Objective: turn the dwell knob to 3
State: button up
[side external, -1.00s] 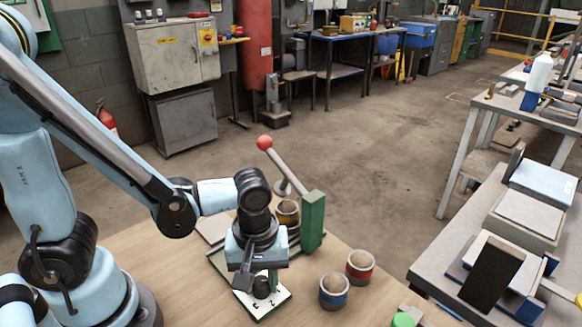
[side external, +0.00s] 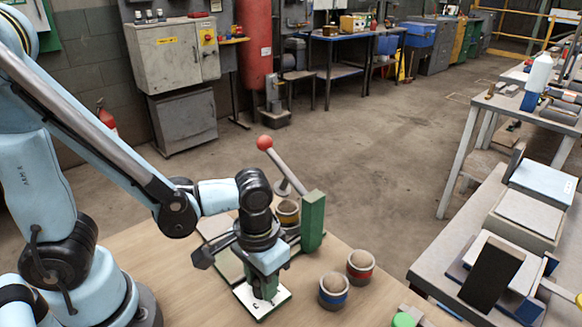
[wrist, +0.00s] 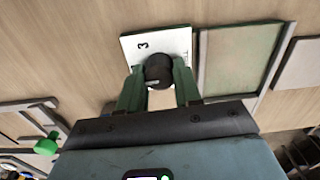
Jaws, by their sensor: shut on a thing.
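The dwell knob (wrist: 158,70) is a dark round knob on a white dial plate (wrist: 130,46) in the wrist view. A printed 3 shows on the plate, above and left of the knob; other marks are hidden. My gripper (wrist: 159,84) has its two green fingers on either side of the knob, shut on it. I cannot tell which number the knob points to. In the side view, my gripper (side external: 265,286) is low over the plate (side external: 284,299) and hides the knob.
A green press post (side external: 312,222) and a lever with a red ball (side external: 264,142) stand behind my gripper. Blue-banded (side external: 333,291) and red-banded (side external: 360,266) cups stand at the right. Another cup (side external: 287,211) is by the post. Bare wood lies in front.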

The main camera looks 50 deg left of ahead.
jog(key=m, duration=0.6)
jog(key=shift+m, duration=0.3)
jog(key=m, duration=0.6)
jog(key=shift+d+m, duration=0.1)
jog(key=shift+m, duration=0.2)
jog(key=o, duration=1)
jog(key=shift+o, duration=0.2)
notch_tip(320, 180, up, 12)
dwell(0.4)
